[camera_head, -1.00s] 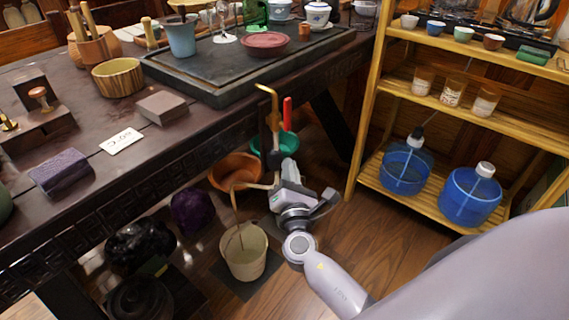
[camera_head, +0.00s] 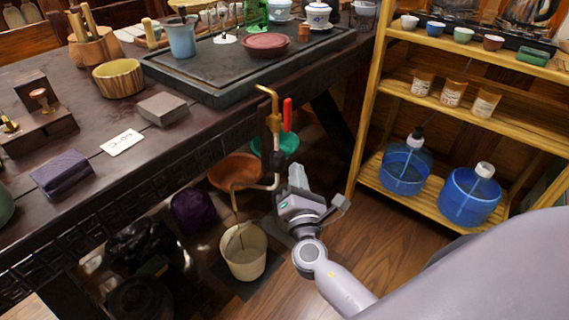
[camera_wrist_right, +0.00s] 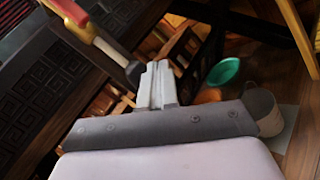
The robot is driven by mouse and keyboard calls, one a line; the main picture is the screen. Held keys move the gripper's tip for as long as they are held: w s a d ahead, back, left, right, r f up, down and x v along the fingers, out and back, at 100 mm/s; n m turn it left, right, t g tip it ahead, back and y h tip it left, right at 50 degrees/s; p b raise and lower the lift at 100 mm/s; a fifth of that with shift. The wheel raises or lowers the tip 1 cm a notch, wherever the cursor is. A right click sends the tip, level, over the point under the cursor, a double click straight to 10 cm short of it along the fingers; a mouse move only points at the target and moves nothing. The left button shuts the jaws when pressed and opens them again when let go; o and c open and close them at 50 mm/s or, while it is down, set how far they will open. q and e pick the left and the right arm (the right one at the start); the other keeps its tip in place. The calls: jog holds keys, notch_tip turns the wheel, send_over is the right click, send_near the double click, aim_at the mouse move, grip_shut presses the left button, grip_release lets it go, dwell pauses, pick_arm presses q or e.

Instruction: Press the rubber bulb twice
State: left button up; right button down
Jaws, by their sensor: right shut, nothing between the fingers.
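A brass spout (camera_head: 265,92) with a red lever (camera_head: 287,114) stands at the table's front edge, its pale pipe running downward. A dark rounded end (camera_wrist_right: 133,73) on the pipe shows in the right wrist view; it may be the rubber bulb, but I cannot tell for sure. My right gripper (camera_head: 297,178) is below and right of the lever, near the pipe. In the right wrist view its fingers (camera_wrist_right: 157,85) are together and empty, just right of the dark end; contact cannot be judged. My left gripper is not in view.
A cream bucket (camera_head: 244,262), a brown bowl (camera_head: 235,170) and a green bowl (camera_head: 287,143) are under the dark table (camera_head: 200,130). A wooden shelf (camera_head: 433,200) with blue bottles (camera_head: 470,197) stands at right. Bare floor lies between bucket and shelf.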

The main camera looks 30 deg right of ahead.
jog(key=s, duration=0.1)
jog(key=s+d, duration=0.1)
jog(key=s, duration=0.1)
jog(key=s+d, duration=0.1)
jog(key=shift+s, duration=0.35)
dwell(0.7)
jog(key=shift+f, duration=0.1)
